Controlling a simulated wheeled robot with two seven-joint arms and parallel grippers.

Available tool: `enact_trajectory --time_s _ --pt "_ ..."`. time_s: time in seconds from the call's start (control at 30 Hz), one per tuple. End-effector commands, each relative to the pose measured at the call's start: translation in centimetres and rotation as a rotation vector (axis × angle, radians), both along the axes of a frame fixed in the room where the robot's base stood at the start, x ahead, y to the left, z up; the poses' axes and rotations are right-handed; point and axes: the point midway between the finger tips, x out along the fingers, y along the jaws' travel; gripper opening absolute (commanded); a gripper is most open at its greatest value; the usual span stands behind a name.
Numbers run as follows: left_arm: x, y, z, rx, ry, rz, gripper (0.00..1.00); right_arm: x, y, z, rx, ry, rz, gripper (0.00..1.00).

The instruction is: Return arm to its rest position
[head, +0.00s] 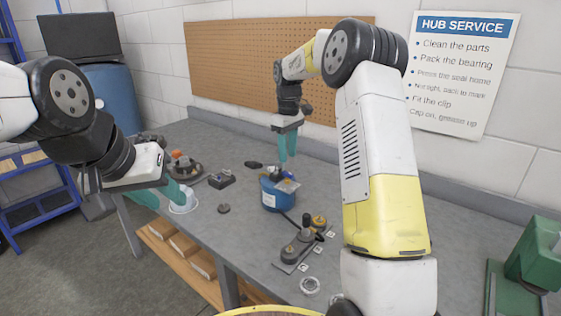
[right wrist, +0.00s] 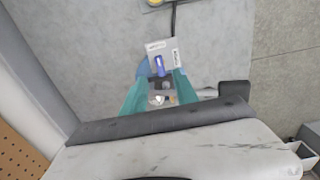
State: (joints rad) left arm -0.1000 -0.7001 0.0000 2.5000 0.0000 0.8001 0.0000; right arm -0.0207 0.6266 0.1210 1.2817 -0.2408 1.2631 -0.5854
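My right arm is raised in the head view and reaches over the bench. Its gripper (head: 284,160) points down, with its teal fingertips just above a blue tub (head: 270,199). In the right wrist view the two fingers (right wrist: 158,78) stand apart with nothing seen held between them. My left gripper (head: 166,196) comes in from the left at the bench's left edge. Its teal fingers look spread, close to a white cup-like piece (head: 184,208). The fingers partly overlap that piece in the picture, and I cannot tell whether they touch it.
The tub holds small parts and a pale card (right wrist: 161,57). A grey plate with fittings (head: 297,250) and a pale ring (head: 310,285) lie nearer me. A green press (head: 533,255) stands at the right. A pegboard (head: 235,65) backs the bench. The back right bench is fairly clear.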

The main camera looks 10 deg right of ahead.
Motion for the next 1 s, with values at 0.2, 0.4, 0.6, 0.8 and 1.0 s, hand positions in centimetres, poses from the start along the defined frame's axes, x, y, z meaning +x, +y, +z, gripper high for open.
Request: enact_trajectory --time_s 0.2,0.4,0.6,0.8,1.0 --pt "0.0 0.0 0.0 0.0 0.0 0.0 0.36 0.0 0.0 1.5 0.0 0.0 0.0 0.35" --pt "0.0 0.0 0.0 0.0 0.0 0.0 0.36 0.0 0.0 1.6 -0.001 0.001 0.001 0.35" --pt "0.0 0.0 0.0 0.0 0.0 0.0 0.36 -0.9 -0.1 2.8 0.003 -0.019 -0.016 0.35" --pt "0.0 0.0 0.0 0.0 0.0 0.0 0.36 -6.0 -0.4 8.0 0.032 -0.107 -0.118 0.35" --pt "0.0 0.0 0.0 0.0 0.0 0.0 0.36 -13.3 -0.8 11.9 0.089 -0.207 -0.26 0.35"
